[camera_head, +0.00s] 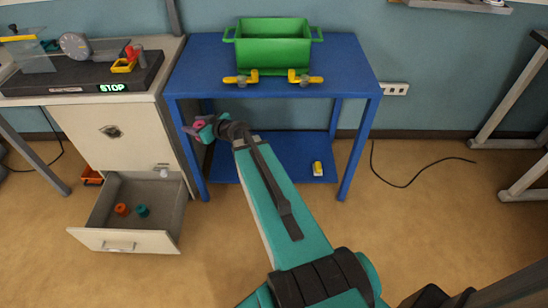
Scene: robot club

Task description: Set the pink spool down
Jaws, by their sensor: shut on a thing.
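My gripper (196,129) is at the end of my outstretched teal arm, in front of the blue table's left front leg. It is shut on the pink spool (200,124), which is small in the view and partly covered by the fingers. The spool is held in the air, to the upper right of the open drawer (125,238) in the picture. An orange spool (121,209) and a teal spool (142,211) are in the drawer.
The blue table (205,70) carries a green bin (272,50) and two yellow clamps at its front edge. A small yellow-and-white thing (317,168) is on its lower shelf (285,160). The white cabinet (85,135) holds a dark panel reading STOP. A cable lies on the floor right.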

